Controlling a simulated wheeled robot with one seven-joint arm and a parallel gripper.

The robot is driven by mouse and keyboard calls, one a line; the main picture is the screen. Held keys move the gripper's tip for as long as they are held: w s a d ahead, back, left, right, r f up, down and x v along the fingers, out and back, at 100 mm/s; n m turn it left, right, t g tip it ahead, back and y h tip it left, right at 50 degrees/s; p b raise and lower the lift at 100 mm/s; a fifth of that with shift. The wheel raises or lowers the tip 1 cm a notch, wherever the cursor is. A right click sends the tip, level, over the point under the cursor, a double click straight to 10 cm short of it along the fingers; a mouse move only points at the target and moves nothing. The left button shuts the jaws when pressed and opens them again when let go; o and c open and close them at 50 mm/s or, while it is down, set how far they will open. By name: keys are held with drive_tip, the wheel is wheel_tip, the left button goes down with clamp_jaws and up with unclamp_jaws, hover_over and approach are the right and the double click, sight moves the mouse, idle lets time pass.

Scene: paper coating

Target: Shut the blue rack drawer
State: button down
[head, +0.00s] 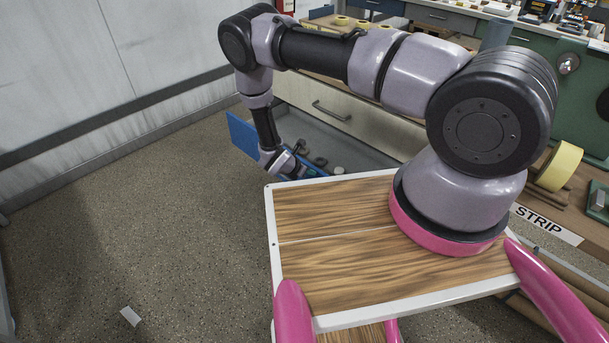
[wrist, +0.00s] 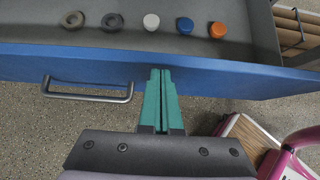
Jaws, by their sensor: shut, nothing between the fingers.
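The blue rack drawer (wrist: 215,77) is pulled out. In the wrist view its blue front panel runs across the picture, with a grey metal handle (wrist: 88,97) left of my gripper. In the head view the drawer's blue panel (head: 241,136) shows left of my arm, and the rest of the panel is partly hidden by the arm. My gripper (wrist: 160,72) is shut and empty, its green fingers at the blue panel, right of the handle. I cannot tell whether the fingertips touch the panel.
Inside the drawer lie two dark rings (wrist: 112,22) and white (wrist: 151,22), blue (wrist: 185,25) and orange (wrist: 217,30) caps. A cream drawer (head: 330,108) sits above it. Open speckled floor (head: 150,220) lies at left, up to a white wall (head: 90,60).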

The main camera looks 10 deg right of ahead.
drive_tip(key=shift+w+d, duration=0.1)
drive_tip(key=shift+d, duration=0.05)
drive_tip(key=w+d, duration=1.3)
drive_tip(key=d, duration=0.5)
drive_tip(key=shift+w+d, duration=0.2)
drive_tip(key=shift+d, duration=0.05)
